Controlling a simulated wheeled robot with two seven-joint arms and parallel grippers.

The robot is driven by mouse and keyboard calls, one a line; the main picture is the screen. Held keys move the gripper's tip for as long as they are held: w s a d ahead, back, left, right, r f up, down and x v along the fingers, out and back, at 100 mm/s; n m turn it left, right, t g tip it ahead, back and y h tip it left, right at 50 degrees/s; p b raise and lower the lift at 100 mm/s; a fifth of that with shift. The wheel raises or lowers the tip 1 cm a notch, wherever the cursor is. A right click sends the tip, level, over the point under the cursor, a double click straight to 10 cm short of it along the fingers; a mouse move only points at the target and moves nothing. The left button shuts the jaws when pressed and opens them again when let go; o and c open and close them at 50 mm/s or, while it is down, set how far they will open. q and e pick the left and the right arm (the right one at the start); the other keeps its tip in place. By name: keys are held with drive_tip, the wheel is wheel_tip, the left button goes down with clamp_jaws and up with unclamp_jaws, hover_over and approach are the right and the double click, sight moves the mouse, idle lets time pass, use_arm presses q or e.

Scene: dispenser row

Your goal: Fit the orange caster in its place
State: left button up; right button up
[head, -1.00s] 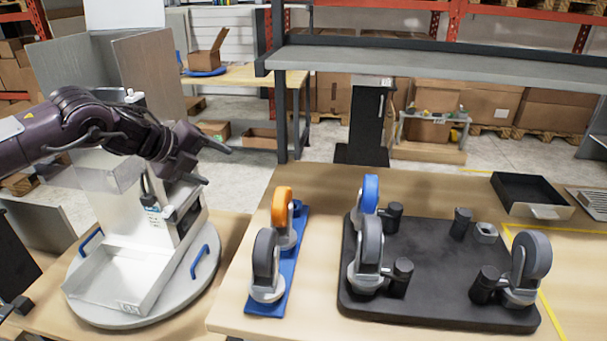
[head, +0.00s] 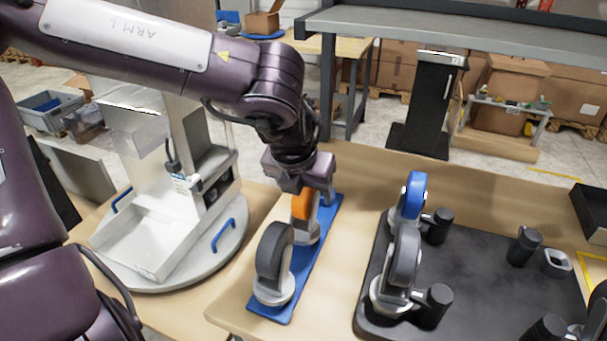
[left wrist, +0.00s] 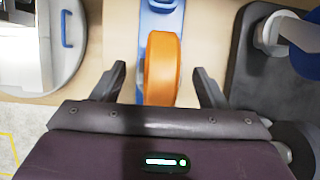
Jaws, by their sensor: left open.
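The orange caster (head: 301,207) stands upright on the blue strip (head: 325,232), behind a grey caster (head: 274,258). My left gripper (head: 302,186) is above the orange caster and partly hides it in the head view. In the left wrist view the open fingers (left wrist: 159,88) lie either side of the orange wheel (left wrist: 162,62), with a gap on each side. The black base plate (head: 480,275) carries a blue caster (head: 412,196), a grey caster (head: 405,262), black posts and one empty-looking grey socket (head: 556,262). My right gripper is not seen.
A white dispenser on a round turntable (head: 228,258) with blue handles stands left of the strip. A black tray (head: 592,212) is at the right edge. Bare wooden table lies between the strip and the base plate.

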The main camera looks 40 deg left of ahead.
use_arm(q)
drive_tip(key=shift+x, duration=1.05)
drive_tip(key=shift+r, duration=0.1)
drive_tip(key=c, duration=1.3)
